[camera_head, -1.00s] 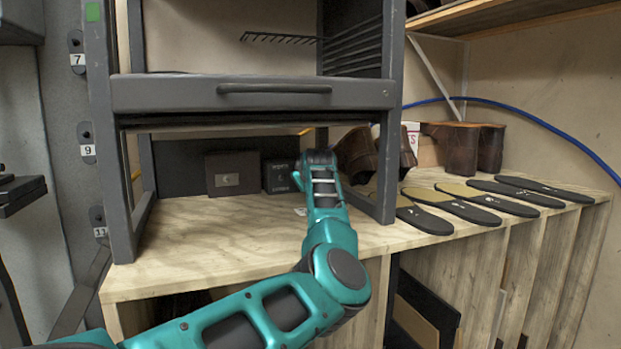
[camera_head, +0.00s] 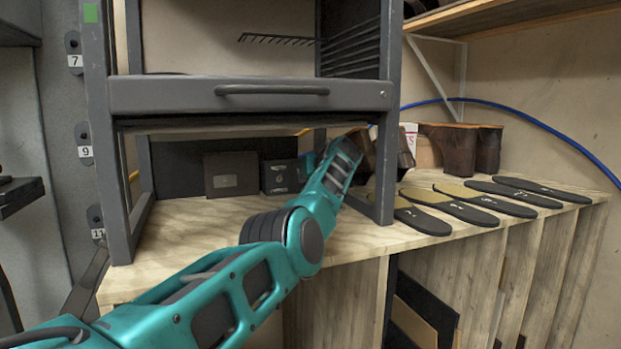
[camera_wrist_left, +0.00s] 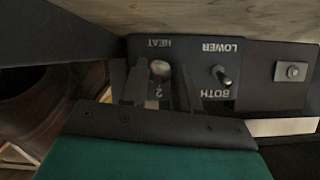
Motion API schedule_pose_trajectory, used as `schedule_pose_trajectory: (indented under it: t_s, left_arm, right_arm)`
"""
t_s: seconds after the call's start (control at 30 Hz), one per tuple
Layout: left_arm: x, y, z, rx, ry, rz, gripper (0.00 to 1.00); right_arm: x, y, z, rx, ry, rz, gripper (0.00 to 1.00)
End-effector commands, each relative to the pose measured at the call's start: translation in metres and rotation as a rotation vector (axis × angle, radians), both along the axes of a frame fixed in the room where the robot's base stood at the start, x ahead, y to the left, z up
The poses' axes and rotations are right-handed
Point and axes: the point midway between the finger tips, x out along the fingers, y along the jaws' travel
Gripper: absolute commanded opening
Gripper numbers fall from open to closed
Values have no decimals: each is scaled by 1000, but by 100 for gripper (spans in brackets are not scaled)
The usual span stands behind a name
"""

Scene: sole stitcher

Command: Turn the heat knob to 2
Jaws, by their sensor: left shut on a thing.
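The heat knob (camera_wrist_left: 160,68) shows in the left wrist view as a small round pale knob on a dark panel (camera_wrist_left: 196,54), under upside-down HEAT lettering, with a "2" beside it. My left gripper (camera_wrist_left: 160,88) is shut on the knob, one finger on each side. The fingers partly cover the scale, so I cannot tell exactly where the knob points. In the head view my left arm reaches under the grey machine frame (camera_head: 250,95); its wrist hides the knob and the fingertips. My right gripper is not in view.
A toggle switch (camera_wrist_left: 222,74) marked LOWER and BOTH sits beside the knob. The frame's right post (camera_head: 388,150) stands close to my left wrist. The wooden bench (camera_head: 215,225) is clear at front left.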

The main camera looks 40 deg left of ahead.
Motion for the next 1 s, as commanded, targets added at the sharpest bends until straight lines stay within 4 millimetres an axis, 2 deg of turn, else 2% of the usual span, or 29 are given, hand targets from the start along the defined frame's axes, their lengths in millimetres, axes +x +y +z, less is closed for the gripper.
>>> schedule_pose_trajectory:
  t_s: [0.83, 0.87, 1.0]
  left_arm:
    - [1, 0, 1, 29, 55, 0, 0]
    - [1, 0, 1, 29, 55, 0, 31]
    - [1, 0, 1, 29, 55, 0, 45]
  right_arm:
    - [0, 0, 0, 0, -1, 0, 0]
    - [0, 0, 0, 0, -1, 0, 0]
    - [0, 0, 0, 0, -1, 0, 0]
